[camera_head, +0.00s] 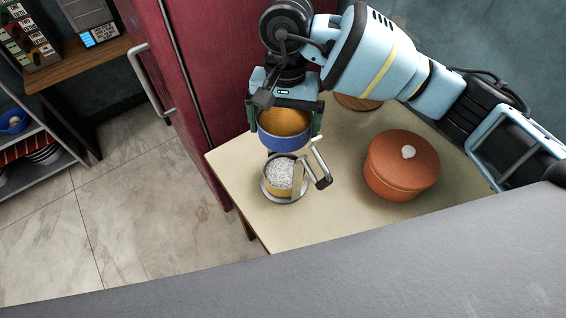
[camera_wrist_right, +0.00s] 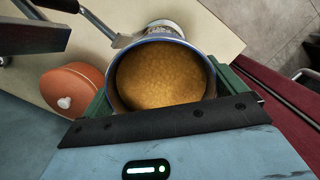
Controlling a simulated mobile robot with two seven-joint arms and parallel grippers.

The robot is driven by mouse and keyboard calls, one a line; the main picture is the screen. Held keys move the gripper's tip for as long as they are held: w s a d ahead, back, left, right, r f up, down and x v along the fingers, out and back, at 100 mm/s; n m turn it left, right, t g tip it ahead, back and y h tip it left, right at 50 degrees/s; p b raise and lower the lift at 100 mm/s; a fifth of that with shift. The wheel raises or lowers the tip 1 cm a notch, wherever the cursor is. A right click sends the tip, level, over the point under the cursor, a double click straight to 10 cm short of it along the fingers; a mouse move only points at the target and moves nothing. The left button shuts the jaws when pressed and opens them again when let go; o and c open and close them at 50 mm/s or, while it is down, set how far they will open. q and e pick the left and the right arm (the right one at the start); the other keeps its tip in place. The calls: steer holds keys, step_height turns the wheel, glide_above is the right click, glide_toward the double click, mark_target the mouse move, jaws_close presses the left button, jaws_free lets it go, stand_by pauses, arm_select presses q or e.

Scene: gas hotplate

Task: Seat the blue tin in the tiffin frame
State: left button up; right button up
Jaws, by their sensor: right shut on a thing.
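The blue tin (camera_head: 284,143), filled with orange-yellow food, is held between the fingers of my right gripper (camera_head: 285,119). In the right wrist view the tin (camera_wrist_right: 163,75) shows from above between the green fingers. The metal tiffin frame (camera_head: 299,180) stands on the table just below the held tin in the head view. A yellowish tin with white grains (camera_head: 279,176) sits in it. The frame's dark handle (camera_head: 323,182) sticks out at its right side. The blue tin overlaps the frame's far side in the head view; I cannot tell the gap between them. My left gripper is out of view.
A terracotta pot with lid (camera_head: 401,164) stands right of the frame on the cream table (camera_head: 345,215). A round wooden item (camera_head: 358,103) lies behind, partly covered by my arm. A red fridge (camera_head: 178,90) borders the table's left side. The table's front is clear.

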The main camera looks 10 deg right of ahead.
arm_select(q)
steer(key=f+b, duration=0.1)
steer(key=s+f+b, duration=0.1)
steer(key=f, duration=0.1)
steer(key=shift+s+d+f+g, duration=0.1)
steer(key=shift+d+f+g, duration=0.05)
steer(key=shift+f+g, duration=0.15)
arm_select(e)
step_height(320, 180, down, 8)
step_height(320, 180, down, 6)
steer(key=b, duration=0.3)
steer(key=shift+f, duration=0.15)
steer(key=o, duration=0.8)
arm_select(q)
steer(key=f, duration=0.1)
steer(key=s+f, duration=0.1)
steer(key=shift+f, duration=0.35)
